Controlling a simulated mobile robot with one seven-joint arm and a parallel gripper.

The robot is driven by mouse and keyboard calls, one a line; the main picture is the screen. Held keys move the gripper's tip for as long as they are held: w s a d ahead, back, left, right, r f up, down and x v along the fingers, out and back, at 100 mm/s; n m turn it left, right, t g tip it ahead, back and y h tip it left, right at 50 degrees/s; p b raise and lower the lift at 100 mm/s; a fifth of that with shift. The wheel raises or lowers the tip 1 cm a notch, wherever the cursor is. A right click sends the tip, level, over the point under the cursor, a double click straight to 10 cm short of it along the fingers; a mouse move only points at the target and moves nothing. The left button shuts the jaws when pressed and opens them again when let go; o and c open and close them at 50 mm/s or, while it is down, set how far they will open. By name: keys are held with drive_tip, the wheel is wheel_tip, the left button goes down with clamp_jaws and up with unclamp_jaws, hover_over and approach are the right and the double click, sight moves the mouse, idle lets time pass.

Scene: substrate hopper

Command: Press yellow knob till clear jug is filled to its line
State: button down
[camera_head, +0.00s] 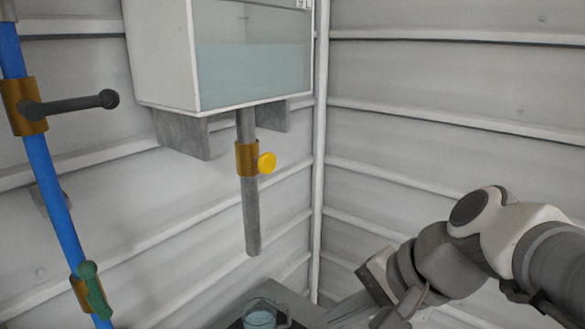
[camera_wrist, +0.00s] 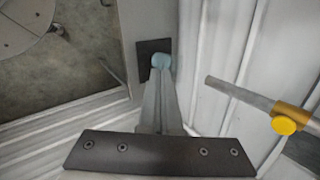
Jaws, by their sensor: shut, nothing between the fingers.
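The yellow knob (camera_head: 266,163) sticks out from a brass collar (camera_head: 247,158) on a grey spout pipe below the tank. It also shows at the right of the wrist view (camera_wrist: 284,125). The clear jug (camera_head: 262,317), holding bluish liquid, stands below the spout at the bottom of the head view, partly cut off. Its fill line cannot be made out. In the wrist view the jug (camera_wrist: 161,61) shows just beyond my fingertips, on a dark pad (camera_wrist: 147,50). My gripper (camera_wrist: 160,82) is shut and empty, apart from the knob, low and right of it.
A wall tank (camera_head: 165,60) with a clear front holds bluish liquid. A blue pipe (camera_head: 42,165) with a dark lever (camera_head: 75,104) and a green handle (camera_head: 95,290) stands at left. Ribbed walls meet in a corner. Space right of the spout is free.

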drive_tip(key=s+d+f+n+t+h, duration=0.1)
drive_tip(key=s+d+n+h, duration=0.2)
drive_tip(key=d+n+h, duration=0.3)
drive_tip(key=shift+s+d+f+n+t, duration=0.25)
drive_tip(key=shift+d+n, duration=0.65)
drive_tip(key=shift+n, duration=0.5)
drive_tip(key=shift+a, duration=0.15)
